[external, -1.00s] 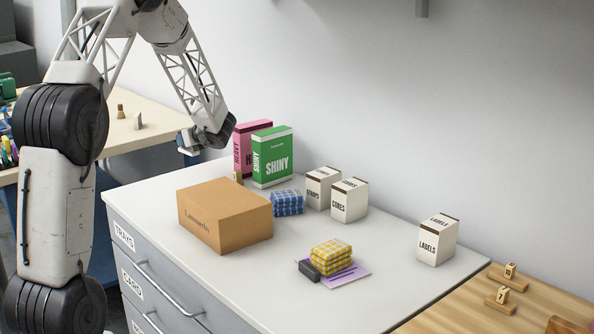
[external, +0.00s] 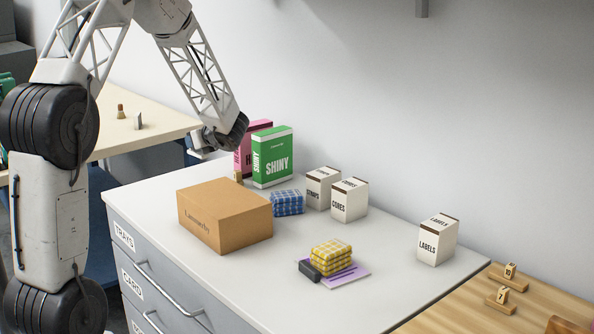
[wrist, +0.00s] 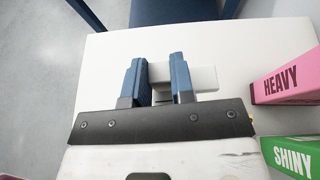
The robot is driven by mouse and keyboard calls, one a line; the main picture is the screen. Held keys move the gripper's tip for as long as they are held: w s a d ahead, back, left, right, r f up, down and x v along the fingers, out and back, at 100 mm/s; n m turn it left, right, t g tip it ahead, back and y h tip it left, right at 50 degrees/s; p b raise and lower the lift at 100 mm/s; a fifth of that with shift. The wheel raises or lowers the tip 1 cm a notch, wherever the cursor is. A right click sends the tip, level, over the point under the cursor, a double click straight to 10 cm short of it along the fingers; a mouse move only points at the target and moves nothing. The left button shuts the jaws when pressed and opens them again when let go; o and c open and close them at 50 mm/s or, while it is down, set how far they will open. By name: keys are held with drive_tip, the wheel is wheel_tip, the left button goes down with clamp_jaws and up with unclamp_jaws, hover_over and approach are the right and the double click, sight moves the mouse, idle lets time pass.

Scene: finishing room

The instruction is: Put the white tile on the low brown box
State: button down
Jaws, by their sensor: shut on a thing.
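The low brown box (external: 228,214) is a closed cardboard carton on the white counter, left of centre in the external view. My gripper (wrist: 158,78) has two blue fingers, shut on a pale white tile (wrist: 205,79). The tile shows between the fingers and sticks out past the right one. In the external view my gripper (external: 199,154) is at the counter's far left end, beyond the box and apart from it; the tile is hard to make out there.
A pink HEAVY box (external: 243,150) and a green SHINY box (external: 272,157) stand right of my gripper. Yellow checked cloths (external: 331,255) and white cartons (external: 350,201) are farther right. The box's top is clear.

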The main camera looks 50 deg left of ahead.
drive_tip(key=s+d+r, duration=0.2)
drive_tip(key=s+d, duration=0.3)
drive_tip(key=d, duration=0.4)
drive_tip(key=s+d+r, duration=0.1)
drive_tip(key=s+d, duration=0.3)
drive_tip(key=d, duration=0.5)
drive_tip(key=s+d+m+t, duration=0.1)
drive_tip(key=s+d, duration=1.2)
drive_tip(key=s, duration=0.2)
drive_tip(key=shift+f, duration=0.1)
hover_over(212, 197)
drive_tip(key=shift+f, duration=0.75)
drive_tip(key=shift+f, duration=1.75)
drive_tip(key=shift+f, duration=0.1)
drive_tip(key=c, duration=1)
unclamp_jaws()
